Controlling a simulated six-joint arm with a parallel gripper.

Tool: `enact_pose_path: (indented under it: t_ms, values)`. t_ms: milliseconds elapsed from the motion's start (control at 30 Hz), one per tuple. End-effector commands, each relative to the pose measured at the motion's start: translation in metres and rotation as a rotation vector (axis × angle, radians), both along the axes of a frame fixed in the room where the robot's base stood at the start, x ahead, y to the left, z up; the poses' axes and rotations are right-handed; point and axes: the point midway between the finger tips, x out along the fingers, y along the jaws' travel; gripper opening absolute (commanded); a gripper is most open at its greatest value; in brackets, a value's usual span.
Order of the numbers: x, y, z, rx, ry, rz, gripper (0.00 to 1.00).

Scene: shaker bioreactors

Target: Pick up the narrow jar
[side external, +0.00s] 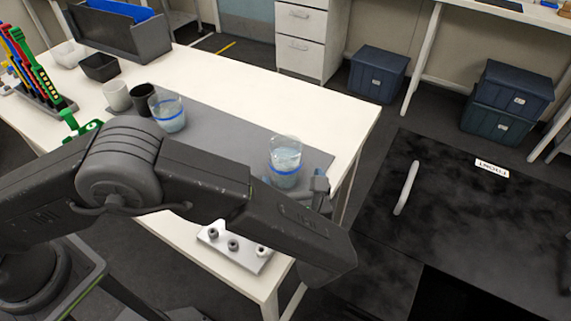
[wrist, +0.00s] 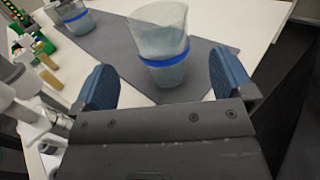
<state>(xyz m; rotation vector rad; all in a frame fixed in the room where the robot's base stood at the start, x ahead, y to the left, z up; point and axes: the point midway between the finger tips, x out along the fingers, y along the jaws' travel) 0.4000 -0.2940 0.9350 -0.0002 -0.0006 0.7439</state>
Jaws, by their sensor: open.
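A clear jar with a blue band and pale bluish contents (side external: 285,160) stands upright on the grey mat near the table's right end. It also shows in the wrist view (wrist: 162,45), ahead of the gap between my fingers. A second clear jar with a blue band (side external: 168,112), looking wider, stands at the mat's left; part of it shows at the wrist view's top left (wrist: 72,16). I cannot tell for certain which is the narrow one. My gripper (wrist: 163,82) is open and empty, its blue fingers apart. In the side view my arm hides most of it.
The grey mat (side external: 225,130) lies on the white table (side external: 330,105). A metal block with knobs (side external: 235,246) sits at the front edge. Coloured racks (side external: 35,70) are at the far left.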

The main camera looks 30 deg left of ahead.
Motion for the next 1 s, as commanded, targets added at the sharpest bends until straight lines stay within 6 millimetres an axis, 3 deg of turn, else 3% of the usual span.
enact_pose_path:
  t_ms: [700, 967, 1000]
  values:
    - [0.057, 0.054, -0.002, -0.001, 0.001, 0.001, 1.00]
    - [0.060, 0.056, -0.002, -0.001, 0.001, -0.002, 1.00]
    - [0.060, 0.056, -0.002, -0.001, 0.001, -0.002, 0.96]
